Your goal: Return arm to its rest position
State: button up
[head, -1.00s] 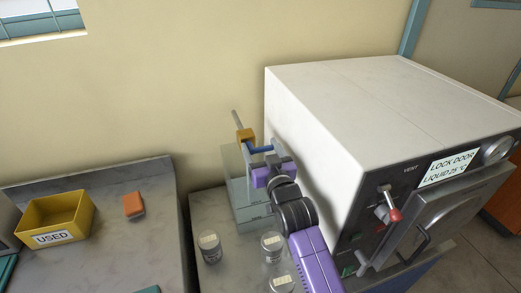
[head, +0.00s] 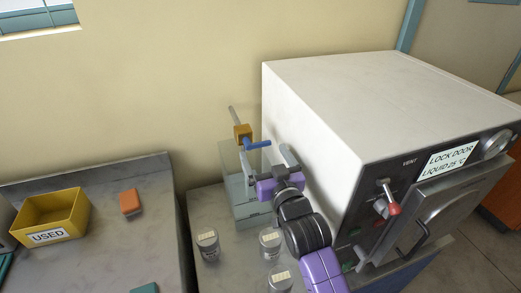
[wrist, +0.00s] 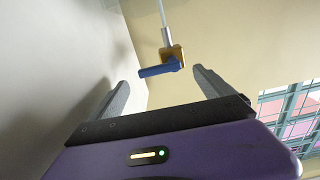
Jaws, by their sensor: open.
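My gripper (head: 267,162) is open and empty, with its fingers apart. It is beside the white incubator's left wall, just on the near side of a small brass valve (head: 242,132) with a blue lever (head: 257,145). In the wrist view, the valve (wrist: 173,53) and its blue lever (wrist: 158,70) lie beyond and between the fingertips of my gripper (wrist: 160,82). I see a gap between the lever and the fingers there. My purple and dark arm reaches in from the bottom of the head view.
The incubator (head: 350,95) stands close right of my arm, its front bearing a red-tipped lever (head: 391,208). Several lidded jars, one at the left (head: 207,246), stand below my gripper. A yellow USED bin (head: 52,218) and orange block (head: 130,202) are on the left bench.

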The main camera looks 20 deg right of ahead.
jog(key=shift+s, duration=1.05)
jog(key=s+f+g, duration=0.1)
jog(key=s+f, duration=0.2)
jog(key=s, duration=2)
jog(key=s+d+f+g, duration=0.1)
jog(key=s+f+g, duration=0.1)
jog(key=s, duration=2.1)
jog(key=shift+s+f, duration=0.4)
jog(key=shift+f, duration=0.3)
